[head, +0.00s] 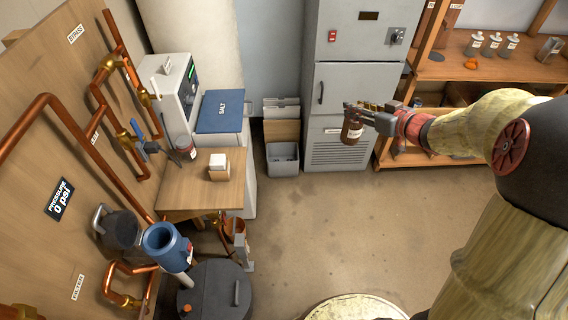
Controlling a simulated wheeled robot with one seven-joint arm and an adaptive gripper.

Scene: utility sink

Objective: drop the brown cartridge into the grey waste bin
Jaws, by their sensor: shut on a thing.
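The brown cartridge (350,131), with a white label, hangs below my gripper (362,112) in the head view. My gripper is shut on its upper end and holds it in front of the grey cabinet. The grey waste bin (283,169) stands on the floor to the left of the cartridge, by the cabinet's lower left side. It is open at the top, with something dark inside that is too small to make out. The cartridge and the bin are apart.
The tall grey cabinet (352,92) stands behind my gripper. Wooden shelves (465,73) with bottles are at right. A wooden bench (190,190) with a blue-lidded salt box (220,111) and copper pipes are at left. The floor (310,220) between is mostly clear.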

